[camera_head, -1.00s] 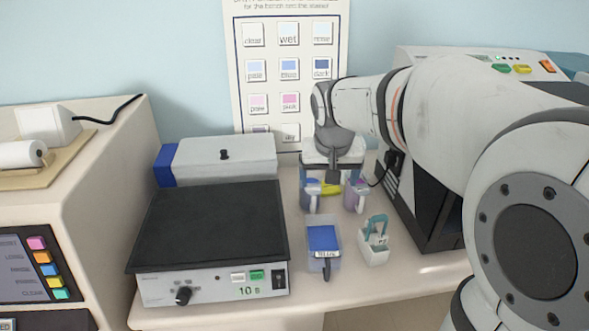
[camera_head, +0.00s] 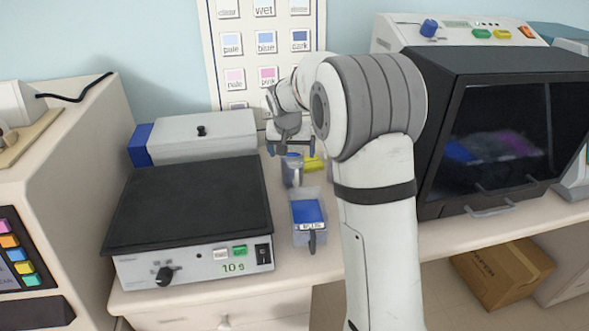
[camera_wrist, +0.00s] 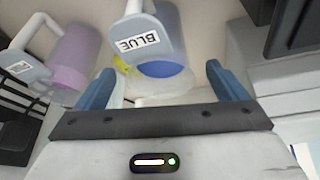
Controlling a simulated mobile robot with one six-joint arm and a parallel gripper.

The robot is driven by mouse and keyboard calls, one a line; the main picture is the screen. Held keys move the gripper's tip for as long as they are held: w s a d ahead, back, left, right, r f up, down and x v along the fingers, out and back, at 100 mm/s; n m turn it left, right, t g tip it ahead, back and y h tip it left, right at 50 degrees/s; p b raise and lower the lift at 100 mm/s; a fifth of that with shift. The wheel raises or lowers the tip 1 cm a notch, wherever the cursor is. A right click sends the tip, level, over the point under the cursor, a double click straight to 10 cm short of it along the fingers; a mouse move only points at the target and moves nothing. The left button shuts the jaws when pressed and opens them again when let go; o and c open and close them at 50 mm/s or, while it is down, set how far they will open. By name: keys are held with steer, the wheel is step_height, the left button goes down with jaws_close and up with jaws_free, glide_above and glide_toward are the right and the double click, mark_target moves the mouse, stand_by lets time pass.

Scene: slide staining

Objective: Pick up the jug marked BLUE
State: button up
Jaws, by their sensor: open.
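The jug marked BLUE (camera_wrist: 146,42) shows in the wrist view, a pale translucent jug with blue liquid and a white handle. It lies ahead of and between the two blue fingers of my gripper (camera_wrist: 160,76), which is open and empty.
A purple jug (camera_wrist: 75,62) stands to the left in the wrist view. A black-topped hot plate (camera_head: 190,200) is left, a dark cabinet (camera_head: 490,135) right. A yellow object (camera_head: 314,162) lies near the jug.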

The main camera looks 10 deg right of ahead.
steer(key=shift+x, duration=1.1)
steer(key=shift+r, duration=0.1)
steer(key=c, duration=1.6)
